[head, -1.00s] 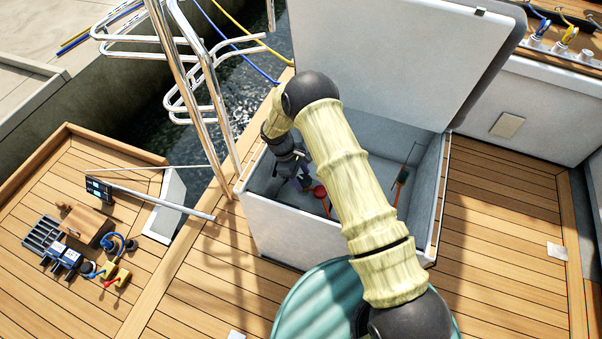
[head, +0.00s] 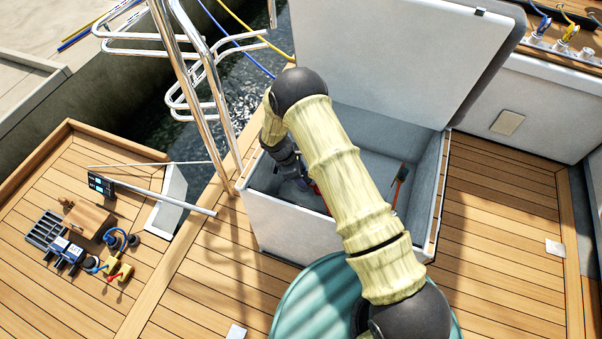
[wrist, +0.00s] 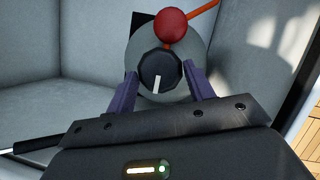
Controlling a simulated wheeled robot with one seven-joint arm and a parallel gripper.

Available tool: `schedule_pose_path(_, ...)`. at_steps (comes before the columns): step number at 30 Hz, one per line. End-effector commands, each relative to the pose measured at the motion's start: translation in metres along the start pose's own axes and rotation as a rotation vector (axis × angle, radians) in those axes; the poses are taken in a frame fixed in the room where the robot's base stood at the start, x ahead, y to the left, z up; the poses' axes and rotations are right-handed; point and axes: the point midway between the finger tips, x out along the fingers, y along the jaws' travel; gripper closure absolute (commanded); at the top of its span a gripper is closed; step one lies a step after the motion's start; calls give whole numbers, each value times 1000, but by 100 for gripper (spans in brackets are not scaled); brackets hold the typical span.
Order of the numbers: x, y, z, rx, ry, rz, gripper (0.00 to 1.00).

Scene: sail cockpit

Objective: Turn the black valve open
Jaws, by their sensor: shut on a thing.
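The black valve (wrist: 158,70) is a round dark knob with a white mark, in front of a grey round base (wrist: 195,50). The white mark points down in the wrist view, toward my gripper. My gripper (wrist: 161,82) has one purple finger on each side of the knob and is shut on it. A red ball (wrist: 171,21) on an orange rod is just above the knob. In the head view my gripper (head: 299,181) is down inside the open white locker (head: 290,222), and my arm hides the valve there.
The locker's raised lid (head: 395,60) stands behind my arm. An orange-handled item (head: 399,182) is at the locker's right wall. A green round lid (head: 310,305) is in front. Steel rails (head: 205,70) rise at the left. Deck to the right is mostly clear.

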Motion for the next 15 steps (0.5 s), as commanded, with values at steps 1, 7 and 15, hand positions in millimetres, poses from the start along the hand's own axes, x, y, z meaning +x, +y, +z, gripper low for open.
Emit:
schedule_pose_path(1, -3, 2, -3, 0, 8, 8, 70)
schedule_pose_path(7, -2, 2, -2, 1, 6, 5, 27)
schedule_pose_path(15, -2, 1, -1, 1, 2, 2, 27)
